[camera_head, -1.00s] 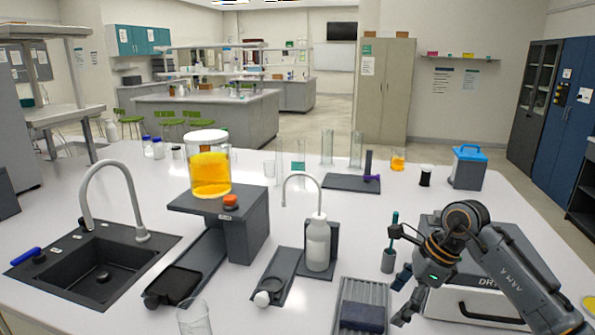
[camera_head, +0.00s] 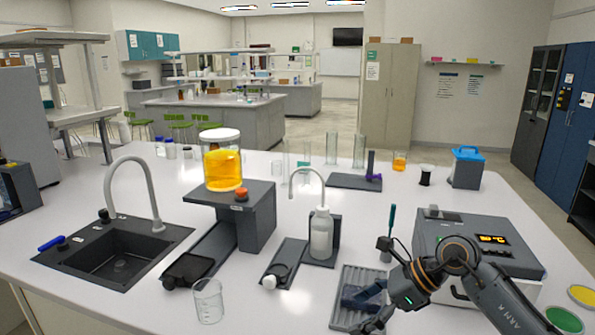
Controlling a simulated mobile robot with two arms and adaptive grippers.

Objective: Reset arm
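My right gripper (camera_head: 371,308) is at the lower right, with its dark blue fingers apart over the right side of a ribbed grey tray (camera_head: 345,319). A dark blue block (camera_head: 356,297) lies in that tray, partly covered by the fingers; I cannot tell whether they touch it. My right arm (camera_head: 492,294) reaches in from the lower right, in front of a grey dryer-like device (camera_head: 465,238) with a lit orange display. My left gripper is not in view.
A sink with a tap (camera_head: 118,262) is at left. A jar of orange liquid (camera_head: 223,165) stands on a grey stand (camera_head: 258,212). A white wash bottle (camera_head: 321,238) and an empty beaker (camera_head: 208,301) stand nearby. Green and yellow discs lie at far right.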

